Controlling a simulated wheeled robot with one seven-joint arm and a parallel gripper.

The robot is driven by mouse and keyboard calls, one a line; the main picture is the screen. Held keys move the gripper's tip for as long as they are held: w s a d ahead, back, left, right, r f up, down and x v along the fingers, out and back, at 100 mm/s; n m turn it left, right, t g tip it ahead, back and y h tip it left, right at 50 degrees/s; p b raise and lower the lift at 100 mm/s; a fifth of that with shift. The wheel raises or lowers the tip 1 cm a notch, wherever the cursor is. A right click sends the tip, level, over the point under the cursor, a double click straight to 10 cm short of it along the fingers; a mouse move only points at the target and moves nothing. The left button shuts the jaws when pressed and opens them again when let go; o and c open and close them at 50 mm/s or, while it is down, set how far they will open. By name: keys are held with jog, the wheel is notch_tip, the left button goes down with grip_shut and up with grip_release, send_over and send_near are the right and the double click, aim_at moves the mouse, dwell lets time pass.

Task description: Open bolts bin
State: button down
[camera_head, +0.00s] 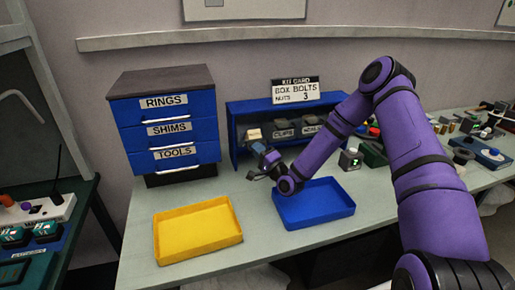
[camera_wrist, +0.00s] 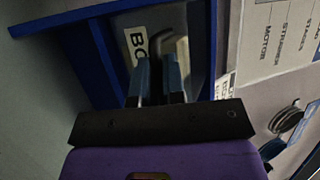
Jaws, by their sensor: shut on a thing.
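The bolts bin (camera_head: 254,134) is at the left end of the blue shelf. In the head view only a pale part of it shows behind my gripper (camera_head: 265,160). In the wrist view its white label (camera_wrist: 137,44) shows the letters "BO", partly covered by a finger. My gripper (camera_wrist: 156,70) has its fingers close together at the bin's front, shut on a dark part beside the label that looks like its handle. The fingertips hide the exact contact. I cannot tell how far the bin is out of the shelf.
The blue shelf (camera_head: 234,143) also holds the clips bin (camera_head: 284,132) and another grey bin (camera_head: 311,130). A kit card (camera_head: 296,91) stands on top. A blue drawer unit (camera_head: 166,116) is left. A yellow tray (camera_head: 197,231) and blue tray (camera_head: 314,207) lie in front.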

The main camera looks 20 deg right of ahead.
jog(key=shift+f, duration=0.3)
dwell(0.5)
jog(key=c, duration=1.2)
grip_release()
jog(key=shift+c, duration=0.2)
jog(key=v, duration=0.7)
jog(key=shift+s, duration=0.25)
jog(key=shift+d, duration=0.1)
